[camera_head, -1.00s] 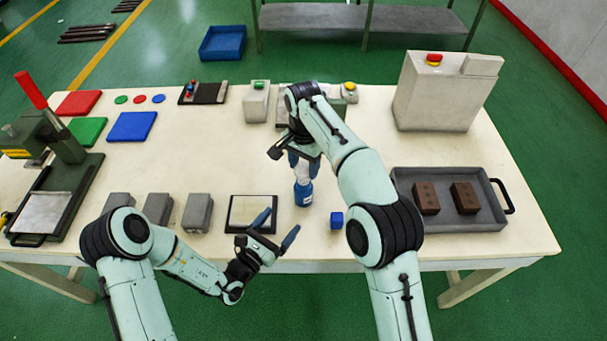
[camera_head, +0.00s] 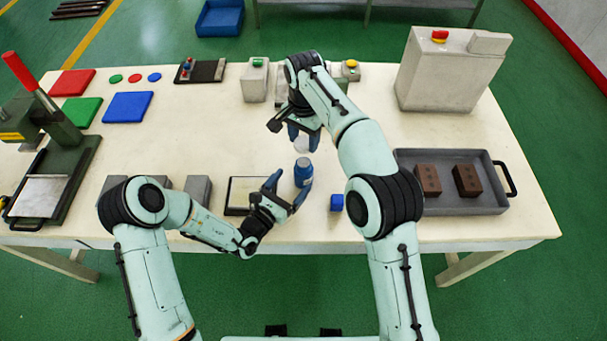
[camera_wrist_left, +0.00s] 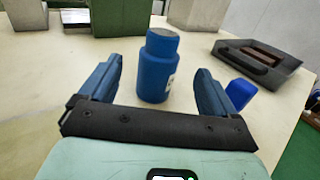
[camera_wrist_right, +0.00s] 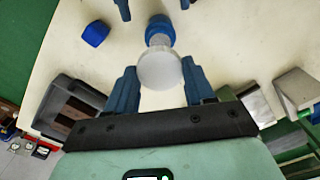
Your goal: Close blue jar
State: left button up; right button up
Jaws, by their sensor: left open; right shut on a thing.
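The blue jar (camera_head: 303,174) stands upright on the table, with a narrower blue neck and a pale label at its side in the left wrist view (camera_wrist_left: 157,70). My left gripper (camera_head: 283,192) is open, low over the table. Its fingers point at the jar, one to each side, without visible contact. My right gripper (camera_head: 303,138) is above the jar, shut on a white round piece, perhaps a lid (camera_wrist_right: 160,70). The piece also shows in the head view (camera_head: 301,144). It overlaps the jar in the right wrist view; I cannot tell whether they touch.
A small blue cube (camera_head: 336,202) lies right of the jar. A grey tray (camera_head: 480,207) with two brown blocks is at the right. A framed plate (camera_head: 236,194) lies left of the jar, beside grey blocks (camera_head: 198,188). A large grey box (camera_head: 452,75) stands at the back right.

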pick_arm(q)
jog(key=x, duration=0.7)
jog(key=c, duration=1.5)
pick_arm(e)
send_over(303, 162)
jog(key=shift+f, duration=2.5)
jog(key=shift+f, duration=0.85)
jog(key=shift+f, duration=0.55)
